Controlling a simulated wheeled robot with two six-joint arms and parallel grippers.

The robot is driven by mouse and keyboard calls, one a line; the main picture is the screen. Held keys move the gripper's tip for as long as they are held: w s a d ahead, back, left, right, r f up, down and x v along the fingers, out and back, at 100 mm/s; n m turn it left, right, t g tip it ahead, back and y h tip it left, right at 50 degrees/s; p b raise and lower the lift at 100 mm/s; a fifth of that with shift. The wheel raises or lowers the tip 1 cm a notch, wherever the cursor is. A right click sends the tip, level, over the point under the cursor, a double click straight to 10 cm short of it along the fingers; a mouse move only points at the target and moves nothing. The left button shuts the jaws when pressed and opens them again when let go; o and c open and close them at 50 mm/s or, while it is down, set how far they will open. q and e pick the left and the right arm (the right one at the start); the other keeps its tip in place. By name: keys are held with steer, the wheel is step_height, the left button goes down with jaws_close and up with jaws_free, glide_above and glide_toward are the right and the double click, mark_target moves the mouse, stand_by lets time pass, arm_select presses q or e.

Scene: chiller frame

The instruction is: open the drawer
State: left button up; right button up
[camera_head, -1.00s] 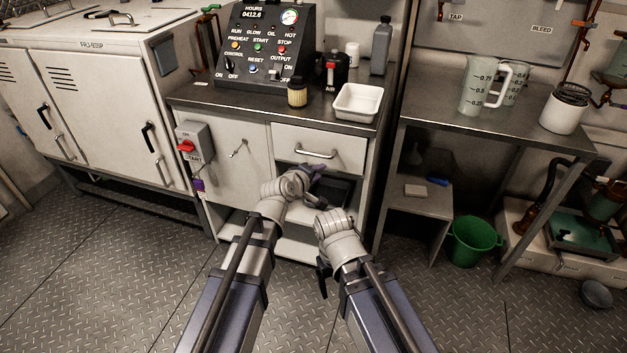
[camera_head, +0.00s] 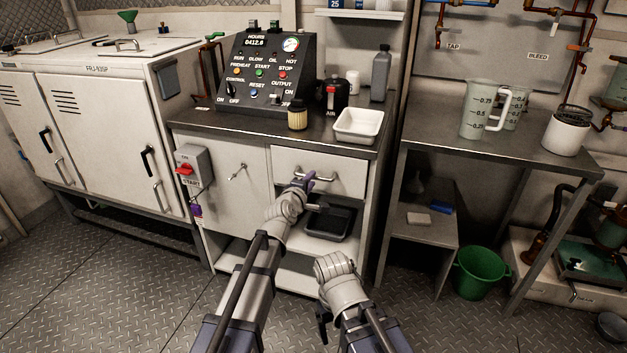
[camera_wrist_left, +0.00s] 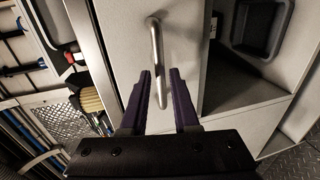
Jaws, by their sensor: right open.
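The white drawer (camera_head: 345,172) is shut under the right part of the worktop; its front also shows in the left wrist view (camera_wrist_left: 185,40). Its metal bar handle (camera_head: 322,179) runs between the jaws in the left wrist view (camera_wrist_left: 155,45). My left gripper (camera_head: 303,181), with purple fingers, is at the left part of the handle. In the left wrist view its jaws (camera_wrist_left: 161,75) are open, one finger on each side of the bar, with a gap showing. My right gripper (camera_head: 323,322) is low in front of the cabinet, small and dark, away from the drawer; its fingers are hard to make out.
Below the drawer is an open shelf with a black tray (camera_head: 348,225). A green bucket (camera_head: 480,272) stands right.

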arm_select(q)
steer(key=x, duration=0.3)
jaws_close()
stand_by(1.5)
